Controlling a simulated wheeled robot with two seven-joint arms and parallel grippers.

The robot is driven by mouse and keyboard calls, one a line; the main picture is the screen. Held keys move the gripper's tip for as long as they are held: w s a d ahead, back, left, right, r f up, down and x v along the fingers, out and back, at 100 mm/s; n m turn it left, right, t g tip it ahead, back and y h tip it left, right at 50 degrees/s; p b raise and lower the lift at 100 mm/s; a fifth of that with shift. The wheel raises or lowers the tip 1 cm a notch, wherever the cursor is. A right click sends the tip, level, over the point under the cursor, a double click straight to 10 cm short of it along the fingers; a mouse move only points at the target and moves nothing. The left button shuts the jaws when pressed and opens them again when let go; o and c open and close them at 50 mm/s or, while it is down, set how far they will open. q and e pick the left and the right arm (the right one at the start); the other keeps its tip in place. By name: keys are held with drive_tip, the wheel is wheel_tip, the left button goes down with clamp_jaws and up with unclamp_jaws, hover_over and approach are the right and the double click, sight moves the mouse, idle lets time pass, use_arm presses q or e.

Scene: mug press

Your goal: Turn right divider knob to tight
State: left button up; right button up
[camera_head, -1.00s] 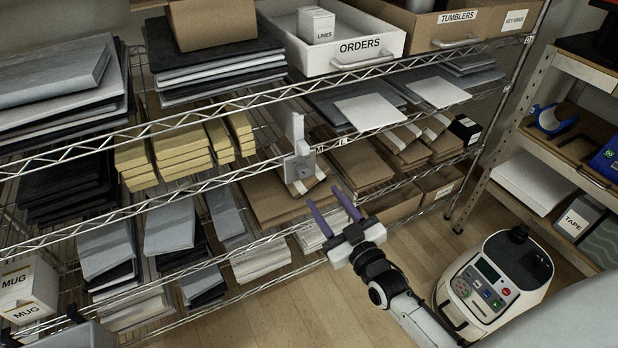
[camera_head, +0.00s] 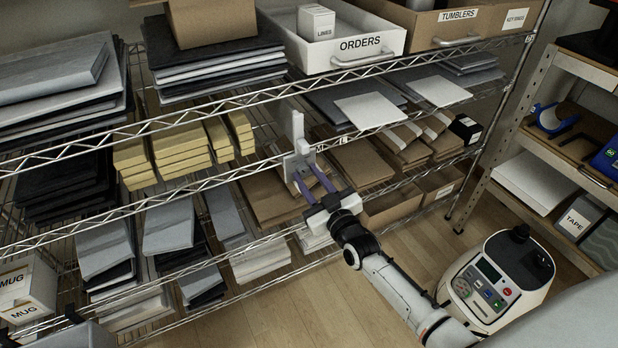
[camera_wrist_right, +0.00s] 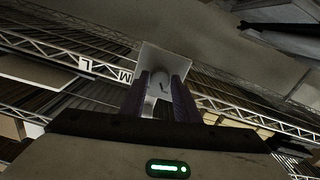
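The right divider is a pale upright plate (camera_head: 298,128) with a grey bracket on the wire shelf's front rail. Its knob (camera_wrist_right: 160,83) shows in the right wrist view as a pale round piece with a dark mark, in front of a light square plate. My right gripper (camera_head: 312,177) reaches it from the lower right. Its two purple fingers stand apart, one on each side of the knob, in the right wrist view (camera_wrist_right: 160,88). Thin gaps seem to remain; contact is not clear. In the head view the bracket and fingers partly hide the knob. My left gripper is not in view.
The wire shelves hold yellow stacks (camera_head: 178,150), grey and dark sheets and brown cardboard. An ORDERS tray (camera_head: 372,47) stands above right. MUG boxes (camera_head: 22,290) are at lower left. A white machine (camera_head: 500,278) stands lower right. The wooden floor (camera_head: 300,300) is clear.

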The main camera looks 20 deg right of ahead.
drive_tip(key=c, duration=0.6)
drive_tip(key=shift+m, duration=0.3)
drive_tip(key=m, duration=0.6)
drive_tip(key=m+b, duration=0.1)
drive_tip(key=m, duration=0.3)
drive_tip(key=shift+f, duration=0.1)
drive_tip(key=shift+m+b, duration=0.4)
drive_tip(key=shift+m, duration=1.2)
drive_tip(key=o, duration=1.1)
drive_tip(key=shift+c, duration=0.2)
